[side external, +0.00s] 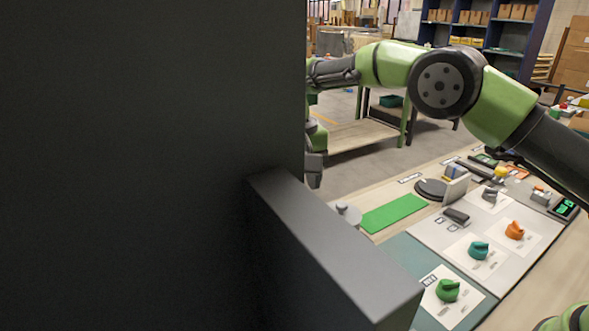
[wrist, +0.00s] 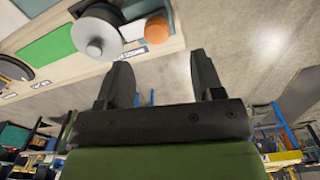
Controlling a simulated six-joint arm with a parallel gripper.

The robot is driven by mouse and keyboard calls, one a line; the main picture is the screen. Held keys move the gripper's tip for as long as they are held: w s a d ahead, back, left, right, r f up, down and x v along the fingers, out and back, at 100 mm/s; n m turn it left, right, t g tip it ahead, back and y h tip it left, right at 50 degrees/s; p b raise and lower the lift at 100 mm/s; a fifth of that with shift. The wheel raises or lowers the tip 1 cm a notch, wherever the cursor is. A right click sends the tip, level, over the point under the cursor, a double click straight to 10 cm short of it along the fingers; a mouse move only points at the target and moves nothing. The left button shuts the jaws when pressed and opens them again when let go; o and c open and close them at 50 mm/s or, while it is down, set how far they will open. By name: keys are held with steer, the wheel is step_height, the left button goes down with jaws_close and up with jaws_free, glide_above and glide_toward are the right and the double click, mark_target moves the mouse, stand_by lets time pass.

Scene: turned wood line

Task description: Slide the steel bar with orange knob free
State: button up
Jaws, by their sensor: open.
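In the wrist view my gripper (wrist: 161,62) is open, with two dark fingers apart and nothing seen between them. An orange round knob (wrist: 157,30) shows beyond the fingertips, at the table's edge, apart from them. The steel bar cannot be made out clearly. A light grey disc (wrist: 97,38) with a dark round part behind it is left of the knob. In the side external view my gripper (side external: 314,172) is partly hidden at the edge of a large dark panel. The orange knob by the table edge is hidden there.
The dark panel (side external: 150,130) and its ledge (side external: 330,250) block the left of the side view. The table carries a green mat (side external: 394,213), a black disc (side external: 432,188), and green (side external: 447,290), teal (side external: 478,250) and orange (side external: 514,230) pieces on white cards.

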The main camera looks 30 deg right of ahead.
steer(key=shift+r, duration=1.4)
steer(key=s+d+r+t+y, duration=0.1)
steer(key=s+d+r+t, duration=0.15)
steer(key=s+r, duration=0.4)
steer(key=s+d+r+t+y, duration=0.1)
steer(key=s+d+r, duration=0.35)
steer(key=r, duration=0.35)
steer(key=s+d+f+m+t, duration=0.1)
steer(key=s+t, duration=0.1)
steer(key=s, duration=0.6)
steer(key=s+d+f+m+t, duration=0.1)
steer(key=s, duration=0.7)
steer(key=shift+s+d+t, duration=0.3)
steer(key=shift+s+t, duration=0.05)
steer(key=shift+s, duration=0.05)
